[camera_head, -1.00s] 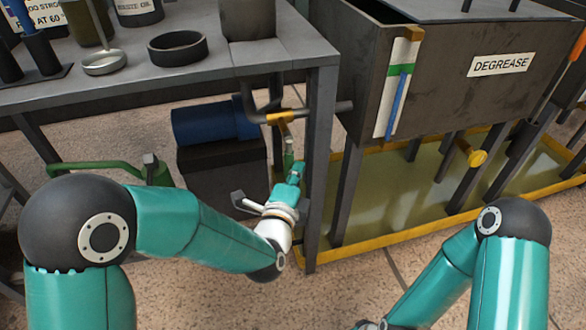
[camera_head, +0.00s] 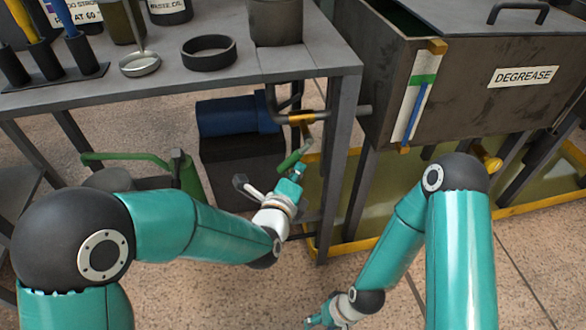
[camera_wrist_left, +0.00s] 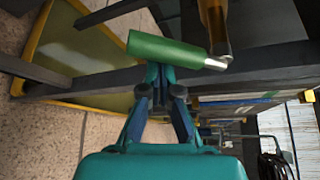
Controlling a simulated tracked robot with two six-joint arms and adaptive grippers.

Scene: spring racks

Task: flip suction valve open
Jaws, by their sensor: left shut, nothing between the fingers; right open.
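The suction valve (camera_head: 301,118) is a brass-coloured body on the grey pipe under the bench, in the head view. Its lever has a green grip (camera_head: 294,158) that slants down to the left. In the left wrist view the green grip (camera_wrist_left: 165,49) lies across the fingertips and the brass part (camera_wrist_left: 214,28) is beyond it. My left gripper (camera_head: 296,172) is shut with nothing between its fingers. Its tips (camera_wrist_left: 166,72) are right at the grip's side and seem to touch it. My right gripper (camera_head: 318,322) is open at the bottom edge, partly cut off.
The bench (camera_head: 230,85) stands above the valve, with its leg (camera_head: 340,150) close to the right. A blue motor (camera_head: 235,115) is behind. The degrease tank (camera_head: 470,75) and yellow-rimmed tray are right.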

